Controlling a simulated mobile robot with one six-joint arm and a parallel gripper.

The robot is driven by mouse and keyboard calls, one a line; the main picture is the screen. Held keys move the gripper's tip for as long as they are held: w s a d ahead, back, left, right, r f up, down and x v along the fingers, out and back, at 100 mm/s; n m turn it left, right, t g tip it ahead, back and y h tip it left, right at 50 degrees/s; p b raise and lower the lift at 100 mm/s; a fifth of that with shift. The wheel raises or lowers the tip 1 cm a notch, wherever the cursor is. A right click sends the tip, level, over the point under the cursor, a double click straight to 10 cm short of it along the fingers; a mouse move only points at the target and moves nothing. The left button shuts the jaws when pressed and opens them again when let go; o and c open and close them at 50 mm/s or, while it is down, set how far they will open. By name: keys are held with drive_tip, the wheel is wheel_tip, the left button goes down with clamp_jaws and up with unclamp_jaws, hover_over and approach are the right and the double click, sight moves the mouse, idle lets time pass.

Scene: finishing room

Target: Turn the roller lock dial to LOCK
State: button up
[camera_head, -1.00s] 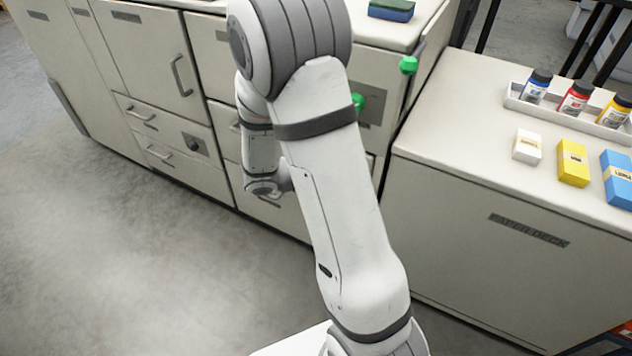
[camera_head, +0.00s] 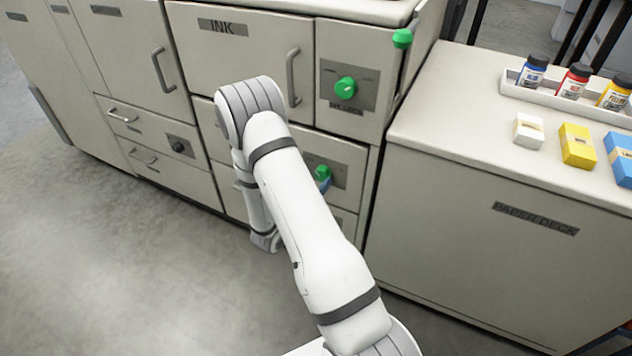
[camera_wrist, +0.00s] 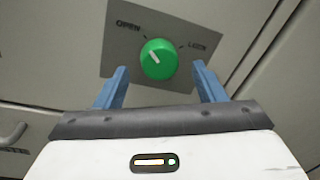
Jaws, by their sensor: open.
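In the wrist view a round green dial (camera_wrist: 158,60) sits on a dark plate (camera_wrist: 120,50) marked OPEN at its left and LOCK at its right. The white mark on the dial points up and left, towards OPEN. My gripper (camera_wrist: 161,68) is open, with one blue finger on each side of the dial's lower part; I cannot tell whether they touch it. In the head view the lower green dial (camera_head: 322,172) is close to a blue finger of my gripper (camera_head: 325,186). My arm hides most of the gripper there.
Another green dial (camera_head: 346,88) is on a plate higher on the cabinet, beside the INK door (camera_head: 235,55). A green-ended lever (camera_head: 402,39) stands at the cabinet's right corner. The paper deck (camera_head: 470,235) stands close at the right, with bottles and boxes on top. The floor at left is clear.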

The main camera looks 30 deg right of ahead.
sight(323, 174)
drive_tip(key=shift+x, duration=1.25)
